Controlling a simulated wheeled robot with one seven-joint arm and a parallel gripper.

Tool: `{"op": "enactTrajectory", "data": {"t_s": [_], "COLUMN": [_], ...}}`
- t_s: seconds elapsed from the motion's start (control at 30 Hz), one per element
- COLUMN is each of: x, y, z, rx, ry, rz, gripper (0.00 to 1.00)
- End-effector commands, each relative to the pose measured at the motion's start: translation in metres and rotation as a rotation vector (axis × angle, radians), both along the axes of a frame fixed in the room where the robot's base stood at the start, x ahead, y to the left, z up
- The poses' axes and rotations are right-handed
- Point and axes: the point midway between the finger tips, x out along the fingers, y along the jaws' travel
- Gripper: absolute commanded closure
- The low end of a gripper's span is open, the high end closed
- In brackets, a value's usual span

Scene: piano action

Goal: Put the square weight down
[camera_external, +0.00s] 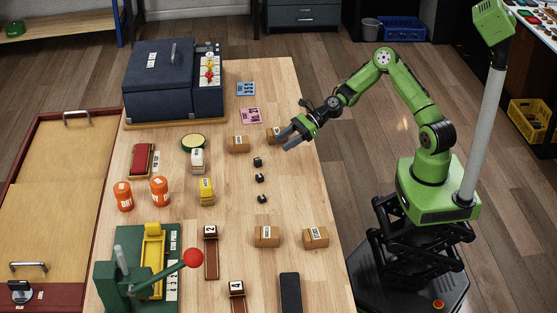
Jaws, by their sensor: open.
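My gripper (284,139) is at the upper right of the wooden table, above its surface, with its fingers apart and pointing left. No weight shows between the fingers. Three small black pieces stand in a column on the table, left of and below my gripper in the picture: a top one (257,162), a middle one (260,178) and a bottom one (262,199). They are too small for me to tell which is the square weight. A cardboard box (272,134) stands close by the fingers, partly behind them.
Another cardboard box (238,144) stands left of my gripper. Two more boxes, left (267,237) and right (316,238), stand nearer the front. A green press with a red-knobbed lever (193,258) fills the front left. Bare table (290,190) lies right of the black pieces.

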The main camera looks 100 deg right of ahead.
Motion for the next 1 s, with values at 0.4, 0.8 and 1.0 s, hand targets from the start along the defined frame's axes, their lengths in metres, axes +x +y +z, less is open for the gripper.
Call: {"op": "enactTrajectory", "data": {"t_s": [0.4, 0.8, 1.0], "x": [-0.055, -0.232, -0.316], "y": [0.079, 0.142, 0.143], "z": [0.017, 0.132, 0.155], "rx": [-0.648, -1.833, -2.074], "ry": [0.052, -0.118, -0.351], "rz": [0.534, 1.579, 1.853], "gripper": [0.52, 0.52, 0.52]}}
